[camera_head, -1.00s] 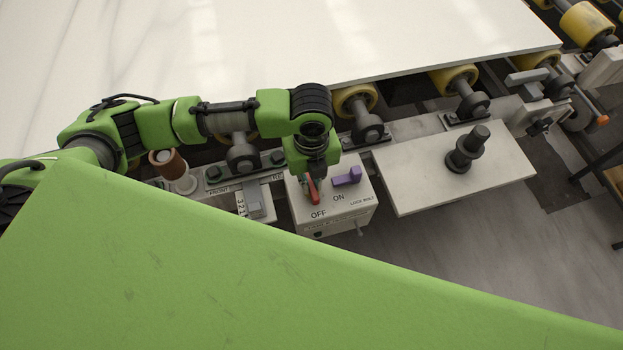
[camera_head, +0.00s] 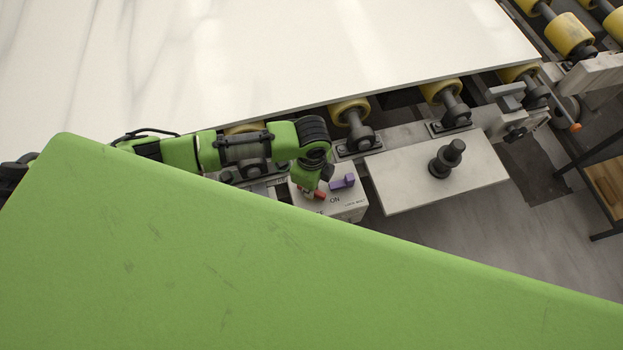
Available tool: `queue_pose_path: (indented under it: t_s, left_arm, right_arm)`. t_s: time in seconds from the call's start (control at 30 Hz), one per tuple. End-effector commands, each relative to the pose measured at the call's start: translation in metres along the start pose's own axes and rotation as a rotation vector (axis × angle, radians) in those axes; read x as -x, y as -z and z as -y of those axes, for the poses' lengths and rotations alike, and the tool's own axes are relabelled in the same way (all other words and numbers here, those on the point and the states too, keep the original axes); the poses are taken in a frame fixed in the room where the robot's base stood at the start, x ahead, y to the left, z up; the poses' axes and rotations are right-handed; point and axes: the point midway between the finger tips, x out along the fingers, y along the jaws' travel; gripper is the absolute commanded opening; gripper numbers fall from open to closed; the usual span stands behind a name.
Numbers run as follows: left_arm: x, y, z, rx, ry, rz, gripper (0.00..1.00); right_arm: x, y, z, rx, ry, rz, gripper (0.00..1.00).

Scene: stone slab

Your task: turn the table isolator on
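The isolator is a pale box (camera_head: 350,207) at the edge of the slab table, with a red handle (camera_head: 319,195) and a purple lock bolt (camera_head: 342,182) on its top. The handle's red end points right, towards the ON label. The OFF label is mostly hidden behind the green panel. My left gripper (camera_head: 308,190) points down at the handle, at or very near it. Its fingers are too small and hidden to tell whether they are open or shut on it. My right gripper is out of view.
The white stone slab (camera_head: 250,50) lies on yellow rollers (camera_head: 440,92) behind the box. A pale plate with a black knob (camera_head: 440,165) is to the right. A large green panel, apparently mine, covers the foreground. A wooden-shelved stand (camera_head: 606,190) is at far right.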

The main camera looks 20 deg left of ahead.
Motion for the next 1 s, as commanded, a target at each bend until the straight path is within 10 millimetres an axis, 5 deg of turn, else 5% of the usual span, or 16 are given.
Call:
queue_pose_path:
  t_s: [0.4, 1.0]
  left_arm:
    - [0.005, 0.001, -0.001, 0.39, -0.004, -0.001, 0.0]
    - [0.002, 0.001, 0.0, 0.724, 0.0, -0.002, 0.0]
  right_arm:
    - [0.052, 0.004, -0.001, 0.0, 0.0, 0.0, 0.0]
    - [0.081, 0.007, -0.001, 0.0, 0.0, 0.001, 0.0]
